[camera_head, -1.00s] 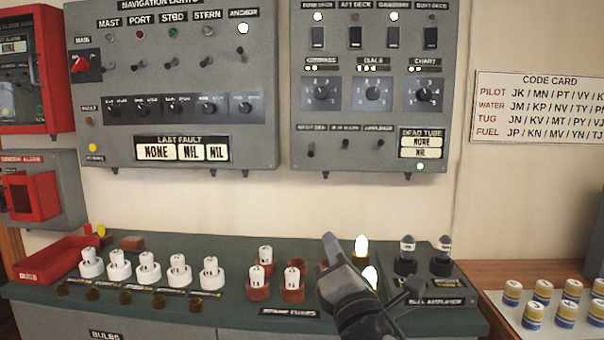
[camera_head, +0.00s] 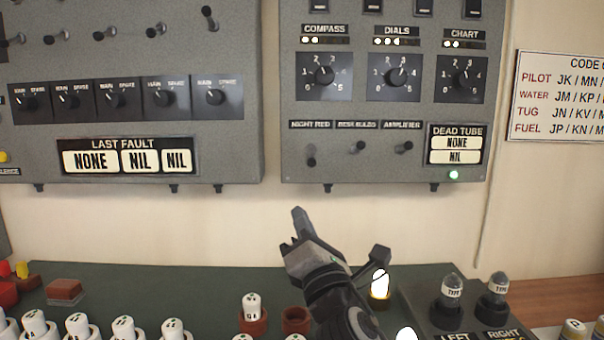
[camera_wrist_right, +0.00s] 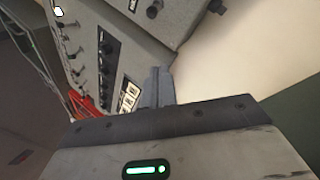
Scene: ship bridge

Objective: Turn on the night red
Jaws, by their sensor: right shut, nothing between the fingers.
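The night red switch (camera_head: 311,156) is a small dark toggle under the NIGHT RED label (camera_head: 310,125), low on the right grey panel in the head view. Its knob points down, lower than the knobs of the two toggles to its right. My right gripper (camera_head: 299,216) is shut and empty, below the panel's lower edge and a little below the night red switch, apart from it. In the wrist view the closed fingers (camera_wrist_right: 157,84) point up toward a grey panel; the night red switch cannot be made out there. My left gripper is not in view.
The red bulbs toggle (camera_head: 358,147) and amplifier toggle (camera_head: 404,147) sit close to the right. Rotary dials (camera_head: 324,76) are above. Below stand a lit bulb (camera_head: 380,284), dark tubes (camera_head: 452,288) and white tubes (camera_head: 252,306) on the green bench. Bare wall lies between panel and bench.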

